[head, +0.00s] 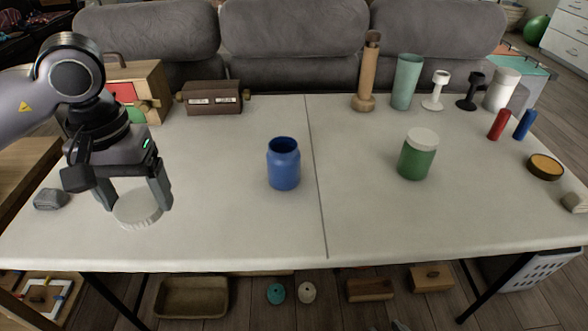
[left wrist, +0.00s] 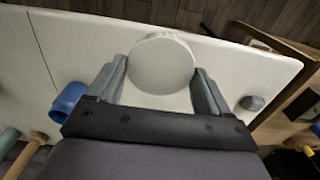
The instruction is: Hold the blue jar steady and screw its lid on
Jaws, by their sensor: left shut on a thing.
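The blue jar (head: 284,164) stands upright and open-topped near the middle of the white table; its rim also shows at the left of the left wrist view (left wrist: 68,101). A round white lid (head: 138,209) is between the fingers of my left gripper (head: 136,200), at the table's front left. In the left wrist view my left gripper (left wrist: 160,88) has a finger on each side of the lid (left wrist: 161,64) and is shut on it. I cannot tell whether the lid touches the table. The jar is apart from the gripper, to its right. My right gripper is not in view.
A green jar (head: 417,156) with a white lid stands right of the table seam. A grey stone (head: 51,199) lies left of my gripper. A brown box (head: 212,98), a wooden bottle (head: 368,75) and a teal cup (head: 406,82) stand at the back. The front middle is clear.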

